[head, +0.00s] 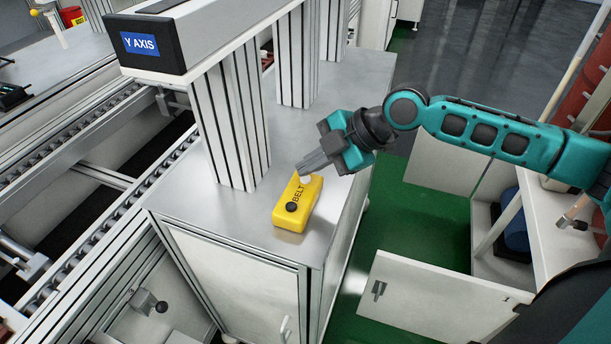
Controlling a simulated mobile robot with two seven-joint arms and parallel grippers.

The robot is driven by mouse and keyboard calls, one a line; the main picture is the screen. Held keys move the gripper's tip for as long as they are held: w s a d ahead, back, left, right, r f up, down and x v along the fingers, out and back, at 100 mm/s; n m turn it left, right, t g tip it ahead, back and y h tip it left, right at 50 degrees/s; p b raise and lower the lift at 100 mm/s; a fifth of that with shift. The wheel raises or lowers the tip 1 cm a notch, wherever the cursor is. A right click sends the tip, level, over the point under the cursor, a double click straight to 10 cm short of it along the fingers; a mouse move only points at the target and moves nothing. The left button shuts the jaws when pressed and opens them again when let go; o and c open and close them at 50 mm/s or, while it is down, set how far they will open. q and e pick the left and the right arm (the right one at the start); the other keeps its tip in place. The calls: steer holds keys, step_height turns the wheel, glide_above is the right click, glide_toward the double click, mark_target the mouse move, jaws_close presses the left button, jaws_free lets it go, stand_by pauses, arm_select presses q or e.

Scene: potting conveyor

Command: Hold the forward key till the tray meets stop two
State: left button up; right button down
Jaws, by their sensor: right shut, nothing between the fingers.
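The yellow control box (290,218), marked BELT, lies on the grey metal cabinet top. It has a black key (291,207) at its near end and a white key (305,180) at its far end. My right gripper (302,172) is shut and empty, its fingertips at the white key. I cannot tell whether they touch or press it, and no label shows which key is forward. The roller conveyor (108,212) runs along the left. I cannot make out the tray or stop two. My left gripper is not in view.
Upright posts (228,125) stand beside the control box and carry a beam with a Y AXIS sign (140,44). An open cabinet door (430,295) stands over the green floor at lower right. The cabinet top (222,228) is bare around the control box.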

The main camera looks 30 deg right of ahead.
steer(key=shift+f, duration=0.5)
stand_by(1.3)
steer(key=shift+r, duration=0.1)
steer(key=shift+r+p, duration=0.75)
steer(key=shift+p, duration=0.05)
step_height(320, 180, up, 3)
steer(key=p, duration=0.2)
steer(key=shift+f+p, duration=0.1)
steer(key=shift+p, duration=0.2)
step_height(320, 180, up, 2)
steer(key=shift+r, duration=0.15)
steer(key=shift+s, duration=0.1)
